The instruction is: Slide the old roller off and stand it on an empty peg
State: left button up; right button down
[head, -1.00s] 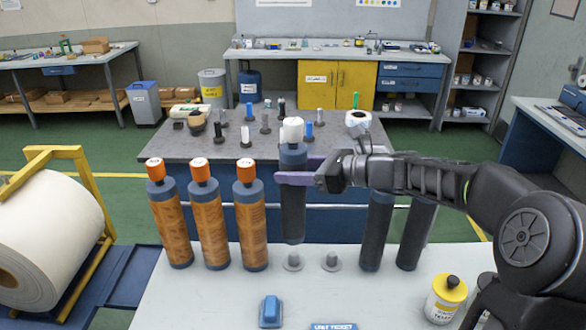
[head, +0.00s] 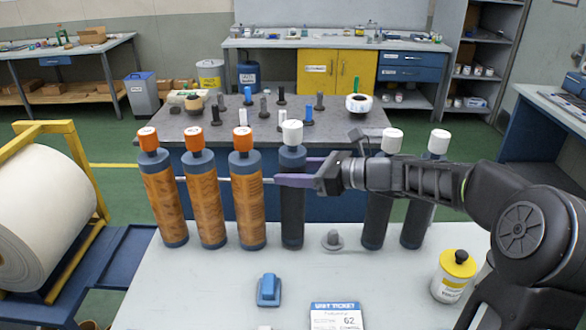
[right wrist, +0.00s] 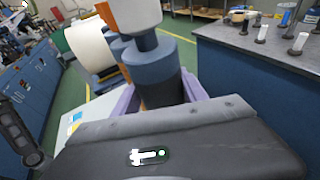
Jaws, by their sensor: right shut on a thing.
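The old roller (head: 292,215) is dark grey with a white cap and stands upright in the row on the white table (head: 200,290). Its lower end covers the spot of a peg. My right gripper (head: 296,172) has purple fingers shut around its upper part. The right wrist view shows the blue-grey roller top (right wrist: 158,75) between the fingers. One empty grey peg (head: 332,241) is just right of the roller. My left gripper is not in view.
Three orange-capped brown rollers (head: 207,205) stand to the left. Two white-capped dark rollers (head: 379,205) stand to the right, behind my arm. A blue block (head: 269,290), a ticket (head: 336,316) and a yellow-lidded jar (head: 453,275) lie nearer the front.

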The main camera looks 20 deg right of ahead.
jog(key=shift+f, duration=0.35)
dwell(0.3)
jog(key=c, duration=0.5)
grip_release()
jog(key=shift+f, duration=0.1)
jog(key=shift+s, duration=0.1)
jog(key=shift+b+v, duration=0.5)
jog(key=shift+v, duration=3.35)
